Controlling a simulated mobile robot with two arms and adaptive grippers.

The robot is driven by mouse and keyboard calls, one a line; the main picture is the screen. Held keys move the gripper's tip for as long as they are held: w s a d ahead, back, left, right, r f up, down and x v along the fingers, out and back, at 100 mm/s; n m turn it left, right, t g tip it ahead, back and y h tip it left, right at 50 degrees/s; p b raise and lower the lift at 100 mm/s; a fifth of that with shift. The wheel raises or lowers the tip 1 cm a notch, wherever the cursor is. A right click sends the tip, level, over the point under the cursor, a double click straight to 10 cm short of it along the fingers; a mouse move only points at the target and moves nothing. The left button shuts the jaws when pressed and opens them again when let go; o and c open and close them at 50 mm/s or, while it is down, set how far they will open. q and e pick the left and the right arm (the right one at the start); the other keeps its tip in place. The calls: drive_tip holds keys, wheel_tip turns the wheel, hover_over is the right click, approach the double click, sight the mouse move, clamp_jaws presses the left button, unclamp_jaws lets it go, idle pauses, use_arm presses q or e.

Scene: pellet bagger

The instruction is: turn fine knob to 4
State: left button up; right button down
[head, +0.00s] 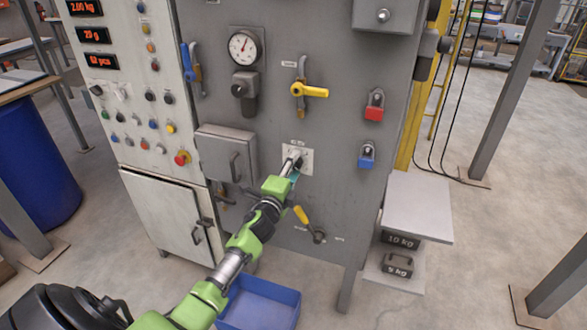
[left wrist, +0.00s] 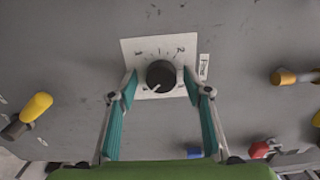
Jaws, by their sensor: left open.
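The fine knob (left wrist: 161,74) is a round black knob on a white dial plate (left wrist: 130,48), on the grey panel. A label reading "Fine" (left wrist: 203,67) is beside the plate. The knob's white pointer mark is toward the lower left in the left wrist view. A "2" shows at the plate's upper right; the other numerals are too small or hidden to read. My left gripper (left wrist: 159,80) is open, with one teal finger on each side of the knob. In the head view the plate (head: 307,160) is partly covered by my left gripper (head: 292,166). My right gripper is not in view.
A yellow-handled valve (head: 310,91) is above the plate and another yellow handle (head: 301,215) is below. A blue bin (head: 262,297) stands below on the floor.

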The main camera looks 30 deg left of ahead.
use_arm(q)
drive_tip(key=shift+s, duration=0.1)
drive_tip(key=v, duration=1.2)
drive_tip(key=s+d+f+n+g+h, duration=0.1)
drive_tip(key=s+d+f+n+g, duration=0.3)
drive_tip(key=f, duration=0.9)
drive_tip(key=s+d+f+n+g+h, duration=0.15)
drive_tip(key=s+f, duration=0.45)
drive_tip(key=f, duration=0.7)
drive_tip(key=s+d+f+n+g, duration=0.1)
drive_tip(key=s+d+f+g, duration=0.3)
drive_tip(key=f, duration=0.8)
drive_tip(key=s+d+f+n+g, duration=0.2)
drive_tip(key=s+f, duration=0.4)
drive_tip(key=s, duration=0.5)
drive_tip(key=s+d+f+n+g+h, duration=0.1)
drive_tip(key=s+f, duration=0.5)
drive_tip(key=s, duration=0.6)
drive_tip(key=s+d+f+n+g+h, duration=0.1)
drive_tip(key=s+d+f+n+g, duration=0.2)
drive_tip(key=s+f, duration=0.4)
drive_tip(key=s+g, duration=0.1)
drive_tip(key=s, duration=0.4)
drive_tip(key=shift+s+d, duration=0.2)
drive_tip(key=shift+d, duration=0.15)
